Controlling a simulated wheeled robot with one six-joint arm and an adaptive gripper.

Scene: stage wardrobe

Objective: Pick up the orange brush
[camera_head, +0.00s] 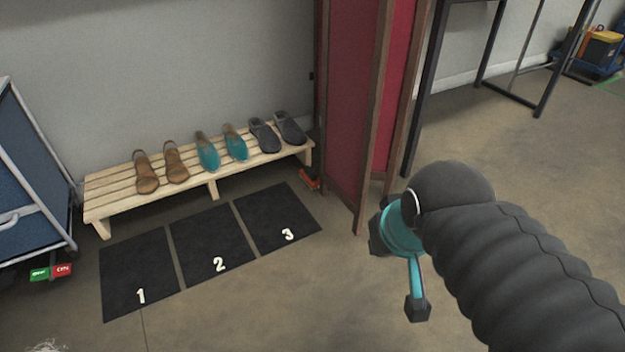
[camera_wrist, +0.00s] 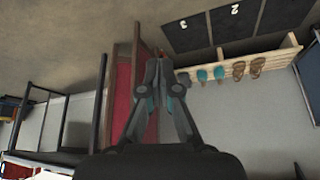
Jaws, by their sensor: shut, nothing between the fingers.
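A small orange object (camera_head: 309,179), which looks like the orange brush, lies on the floor at the right end of the wooden shoe bench (camera_head: 97,216), close to the red folding screen (camera_head: 352,110). It is small and its details are unclear. My gripper (camera_wrist: 160,64) is shut and empty, its fingers pointing up in the wrist view. In the head view the end of my arm is at the right, in front of the screen and well apart from the orange object. I cannot make out the brush in the wrist view; the fingers cover part of that area.
Brown sandals (camera_head: 146,178), teal shoes (camera_head: 207,152) and dark slippers (camera_head: 264,136) stand on the bench. Black mats (camera_head: 137,270) numbered 1 to 3 lie before it. A blue case (camera_head: 22,180) stands left; a dark metal frame (camera_head: 424,90) stands right. The floor between is clear.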

